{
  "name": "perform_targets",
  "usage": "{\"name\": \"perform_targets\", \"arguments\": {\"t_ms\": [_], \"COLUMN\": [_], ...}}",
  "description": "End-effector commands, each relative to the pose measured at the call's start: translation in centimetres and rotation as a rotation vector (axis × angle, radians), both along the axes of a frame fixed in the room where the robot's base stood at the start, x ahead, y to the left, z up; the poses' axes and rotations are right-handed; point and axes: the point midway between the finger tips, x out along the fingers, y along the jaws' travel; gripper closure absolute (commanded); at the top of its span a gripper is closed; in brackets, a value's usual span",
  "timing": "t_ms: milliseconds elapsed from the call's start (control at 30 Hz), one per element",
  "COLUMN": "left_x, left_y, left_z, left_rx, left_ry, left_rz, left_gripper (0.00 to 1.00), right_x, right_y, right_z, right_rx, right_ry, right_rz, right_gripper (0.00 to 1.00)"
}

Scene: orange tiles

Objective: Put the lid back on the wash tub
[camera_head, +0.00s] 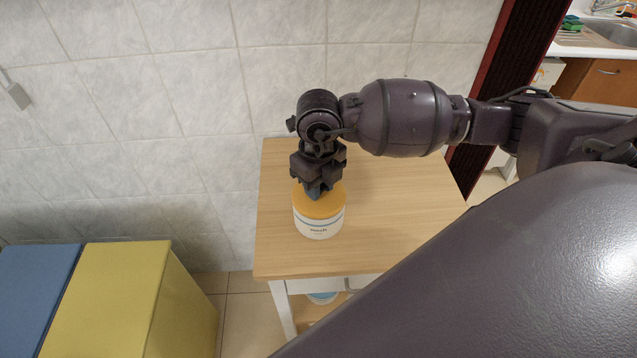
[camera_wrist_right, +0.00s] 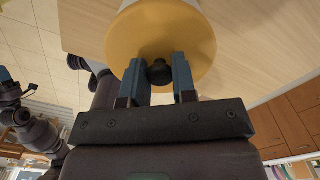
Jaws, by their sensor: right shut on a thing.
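The white wash tub (camera_head: 318,228) stands upright on the wooden table top, near its left side. The orange-yellow lid (camera_head: 320,203) is at the tub's mouth and looks level; I cannot tell whether it is fully seated. My right gripper (camera_head: 318,192) points down over the lid. In the right wrist view, the gripper's blue fingers (camera_wrist_right: 157,75) are shut on the black knob (camera_wrist_right: 159,72) of the lid (camera_wrist_right: 190,45). Part of the white tub (camera_wrist_right: 133,3) shows beyond the lid. Part of my left gripper (camera_wrist_right: 10,88) shows at the left edge there, too small to read.
The wooden table (camera_head: 410,205) is bare around the tub. A tiled wall (camera_head: 180,100) stands behind it. A yellow box (camera_head: 115,300) and a blue box (camera_head: 35,295) stand at lower left. A blue-and-white item (camera_head: 322,297) sits below the table top.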

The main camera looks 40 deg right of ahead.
Motion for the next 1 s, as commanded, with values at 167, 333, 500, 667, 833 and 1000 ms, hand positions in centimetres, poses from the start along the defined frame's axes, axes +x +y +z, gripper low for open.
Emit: {"name": "perform_targets", "arguments": {"t_ms": [167,333,500,667,833,1000], "left_x": [-0.01,-0.03,-0.17,-0.45,-0.57,-0.54], "left_y": [0.00,0.00,0.02,0.06,0.08,0.08], "left_z": [-0.10,-0.10,-0.17,-0.31,-0.37,-0.36], "left_rx": [0.000,0.000,0.000,0.000,0.000,0.000], "left_ry": [0.001,0.001,0.004,0.009,0.011,0.011], "left_rz": [0.000,0.000,0.000,0.002,0.004,0.004], "left_gripper": [0.57,0.57,0.57,0.57,0.57,0.57], "right_x": [0.00,0.00,-0.01,-0.01,-0.01,-0.01], "right_y": [-0.01,0.00,0.00,0.00,0.00,0.00], "right_z": [-0.06,-0.04,-0.04,-0.05,-0.05,-0.06], "right_rx": [0.000,0.000,0.000,0.000,0.000,0.000], "right_ry": [0.000,0.000,0.000,0.000,0.000,0.000], "right_rz": [0.000,0.000,0.000,0.000,0.000,0.000], "right_gripper": [0.97,0.97,0.70,0.45,0.45,0.23]}}
